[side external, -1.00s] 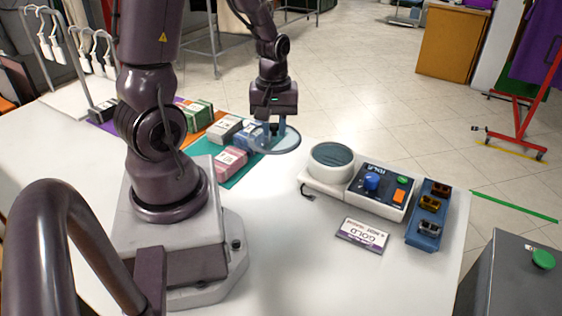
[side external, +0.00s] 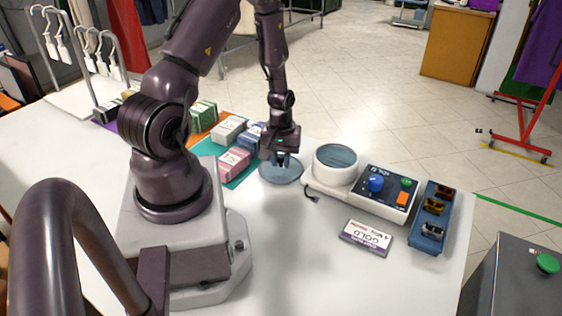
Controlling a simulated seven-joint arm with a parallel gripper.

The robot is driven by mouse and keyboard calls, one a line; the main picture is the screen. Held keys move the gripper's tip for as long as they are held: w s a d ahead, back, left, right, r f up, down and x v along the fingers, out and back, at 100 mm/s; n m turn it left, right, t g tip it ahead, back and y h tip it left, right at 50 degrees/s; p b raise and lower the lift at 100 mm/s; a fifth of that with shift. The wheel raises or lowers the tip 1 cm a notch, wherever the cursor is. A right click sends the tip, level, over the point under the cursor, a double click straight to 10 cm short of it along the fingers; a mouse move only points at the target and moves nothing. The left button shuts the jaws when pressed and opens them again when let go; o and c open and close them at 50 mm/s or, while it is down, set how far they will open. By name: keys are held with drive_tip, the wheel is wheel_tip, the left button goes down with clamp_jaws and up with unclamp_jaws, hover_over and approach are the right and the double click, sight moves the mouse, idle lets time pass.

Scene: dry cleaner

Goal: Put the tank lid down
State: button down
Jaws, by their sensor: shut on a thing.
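The tank lid (side external: 272,176) is a round, translucent blue-grey disc at the middle of the white table. My gripper (side external: 282,160) points down and is shut on the lid's top, and the fingertips hide its centre. The lid looks level and low, left of the tank. I cannot tell whether it touches the table. The tank (side external: 335,162) is a round white tub with its top uncovered and bluish contents showing. It is joined to a control panel (side external: 386,193) with a blue knob, an orange button and a green spot.
Several wrapped bundles (side external: 234,161) lie on coloured mats just left of the lid. A blue tray (side external: 430,218) with small dark and amber items stands at the right. A GOLD card (side external: 366,237) lies in front of the panel. The table's front middle is clear.

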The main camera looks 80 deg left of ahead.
sight(281, 158)
drive_tip(key=shift+f, duration=0.4)
drive_tip(key=shift+f, duration=0.1)
drive_tip(key=c, duration=1)
unclamp_jaws()
wheel_tip(281, 158, up, 12)
drive_tip(key=w+d+r+m+t, duration=0.25)
drive_tip(key=d+r+m, duration=0.35)
drive_tip(key=d+r, duration=0.45)
drive_tip(key=s+d+r+m+t, duration=0.1)
drive_tip(key=s+d+r+m, duration=0.1)
drive_tip(key=d+r, duration=0.1)
drive_tip(key=s+d+r+m+t, duration=0.1)
drive_tip(key=s+d+r+m, duration=0.1)
drive_tip(key=d+r+m, duration=0.1)
drive_tip(key=s+d+r+m+t, duration=0.1)
drive_tip(key=s+d+r+m, duration=0.1)
drive_tip(key=d+r, duration=0.3)
drive_tip(key=shift+s+d+r+m, duration=0.1)
drive_tip(key=shift+d+r+m, duration=0.15)
drive_tip(key=shift+m, duration=0.05)
